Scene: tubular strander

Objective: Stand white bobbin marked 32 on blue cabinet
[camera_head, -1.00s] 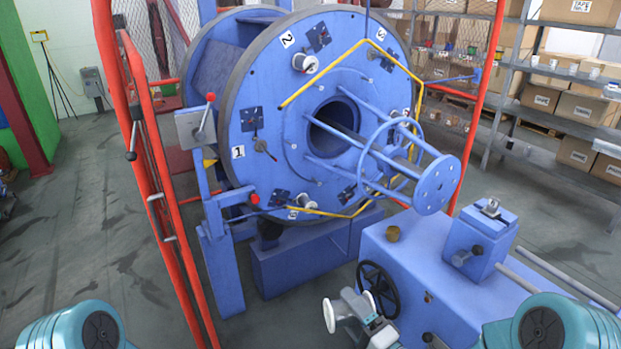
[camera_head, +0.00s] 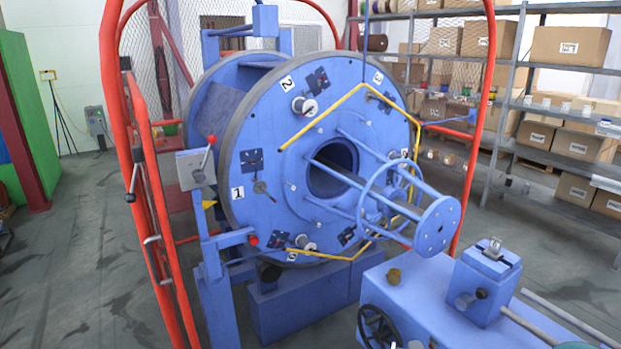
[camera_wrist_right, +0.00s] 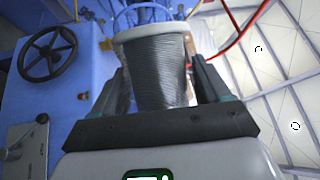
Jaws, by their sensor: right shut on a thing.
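In the right wrist view my right gripper (camera_wrist_right: 160,78) is shut on a bobbin (camera_wrist_right: 155,75). The bobbin has a pale flange and is wound with grey wire; no number can be read on it. The blue cabinet (camera_head: 425,291) is at the lower right of the head view, with a flat top. Its side and black handwheel also show at the left of the wrist view (camera_wrist_right: 75,90). In the head view only a small white bit shows at the bottom edge by the handwheel; I cannot tell what it is. My left gripper is out of view.
The large blue strander disc (camera_head: 265,215) stands behind, with red rails (camera_head: 150,200) at left. Shelves with boxes (camera_head: 565,145) stand at right.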

